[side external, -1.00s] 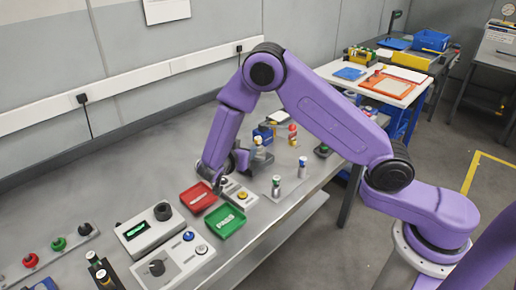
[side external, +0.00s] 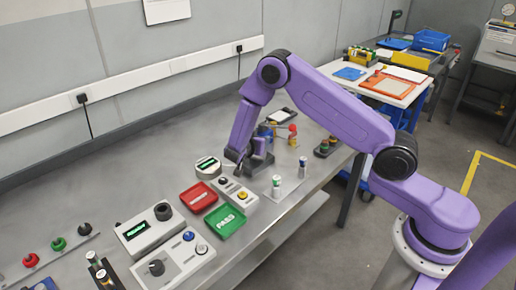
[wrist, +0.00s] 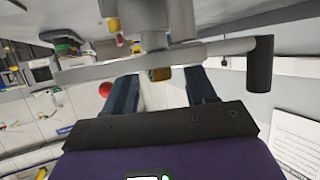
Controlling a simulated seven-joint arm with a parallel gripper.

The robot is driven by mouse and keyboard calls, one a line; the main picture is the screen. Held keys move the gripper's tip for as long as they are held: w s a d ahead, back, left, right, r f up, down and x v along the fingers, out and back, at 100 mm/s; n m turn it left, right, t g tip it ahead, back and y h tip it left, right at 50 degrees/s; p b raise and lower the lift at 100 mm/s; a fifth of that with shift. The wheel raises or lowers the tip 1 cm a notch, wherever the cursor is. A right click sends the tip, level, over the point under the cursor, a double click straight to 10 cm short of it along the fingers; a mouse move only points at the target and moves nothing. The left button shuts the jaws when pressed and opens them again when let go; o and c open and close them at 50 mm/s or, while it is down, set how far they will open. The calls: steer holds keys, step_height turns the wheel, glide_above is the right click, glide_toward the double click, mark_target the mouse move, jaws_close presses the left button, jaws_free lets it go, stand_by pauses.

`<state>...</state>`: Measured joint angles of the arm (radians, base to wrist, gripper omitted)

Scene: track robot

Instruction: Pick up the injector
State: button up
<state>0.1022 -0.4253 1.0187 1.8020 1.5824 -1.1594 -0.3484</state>
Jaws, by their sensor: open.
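My gripper (side external: 258,157) is low over the bench, at a grey block behind the small button box. In the wrist view my gripper (wrist: 160,78) has its two dark blue fingers apart. A grey metal part with a long crossbar (wrist: 205,50) and a black cylindrical end (wrist: 259,66) crosses just beyond the fingertips. A small brown-gold piece (wrist: 160,74) of it shows between the fingers. I cannot tell for certain whether this part is the injector, or whether the fingers touch it. In the side view my wrist hides much of that spot.
Small capped cylinders (side external: 276,186) (side external: 303,167) stand to the right. A red-topped item (side external: 292,132) is behind my gripper. Control boxes (side external: 150,230) are at left.

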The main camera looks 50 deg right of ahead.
steer(key=shift+w+d+f, duration=0.25)
steer(key=shift+d, duration=0.25)
jaws_close()
steer(key=shift+r, duration=0.1)
